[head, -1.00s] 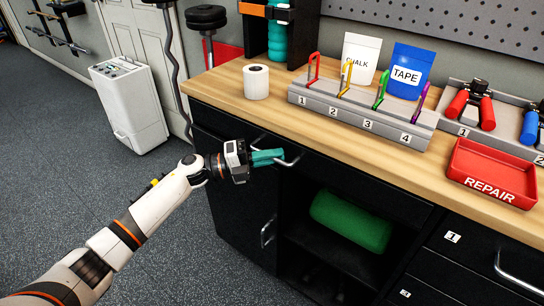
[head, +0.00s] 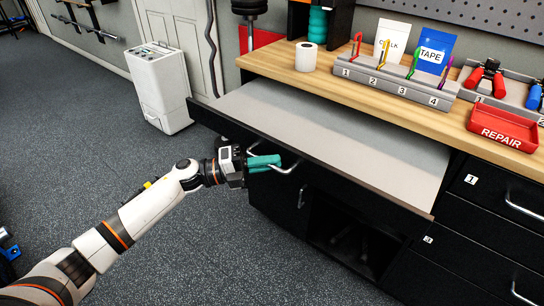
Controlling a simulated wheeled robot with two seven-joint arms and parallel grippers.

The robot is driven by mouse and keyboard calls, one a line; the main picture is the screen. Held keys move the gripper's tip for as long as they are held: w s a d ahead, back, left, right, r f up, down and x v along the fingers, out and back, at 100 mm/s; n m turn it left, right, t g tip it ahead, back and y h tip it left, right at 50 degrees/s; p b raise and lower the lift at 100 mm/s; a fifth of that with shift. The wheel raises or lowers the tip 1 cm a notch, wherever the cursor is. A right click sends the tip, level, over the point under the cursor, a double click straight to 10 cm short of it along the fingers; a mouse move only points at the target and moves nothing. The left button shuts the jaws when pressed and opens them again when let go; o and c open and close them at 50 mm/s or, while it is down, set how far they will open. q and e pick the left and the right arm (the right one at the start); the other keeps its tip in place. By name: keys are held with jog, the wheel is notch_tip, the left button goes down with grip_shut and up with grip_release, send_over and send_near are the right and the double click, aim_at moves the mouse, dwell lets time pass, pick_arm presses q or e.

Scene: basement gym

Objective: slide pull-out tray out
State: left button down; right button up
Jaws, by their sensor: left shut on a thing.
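The pull-out tray (head: 325,138) is a flat grey board with a black front, and it juts out well past the edge of the wooden counter. A metal bar handle (head: 290,167) is fixed to its front. My left gripper (head: 268,163), with teal fingers, is shut on this handle. The fingers hide part of the handle. The tray's top is bare. My right gripper is not in the head view.
On the wooden counter (head: 285,72) stand a white roll (head: 307,57), a numbered grey rack (head: 395,89) with coloured clips, chalk and tape packets, and a red REPAIR tray (head: 503,126). Drawers with handles (head: 522,206) are at right. Open floor (head: 110,180) lies left.

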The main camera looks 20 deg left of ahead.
pick_arm(q)
jog(key=shift+s+a, duration=0.1)
jog(key=shift+s, duration=0.2)
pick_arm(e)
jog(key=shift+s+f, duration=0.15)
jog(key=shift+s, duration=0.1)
pick_arm(q)
jog(key=c, duration=1.5)
grip_release()
jog(key=shift+a, duration=0.1)
jog(key=b+v, duration=0.1)
jog(key=v, duration=1.1)
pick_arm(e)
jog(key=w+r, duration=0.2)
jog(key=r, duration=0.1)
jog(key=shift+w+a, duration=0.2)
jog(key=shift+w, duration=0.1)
pick_arm(q)
jog(key=shift+w+f, duration=0.1)
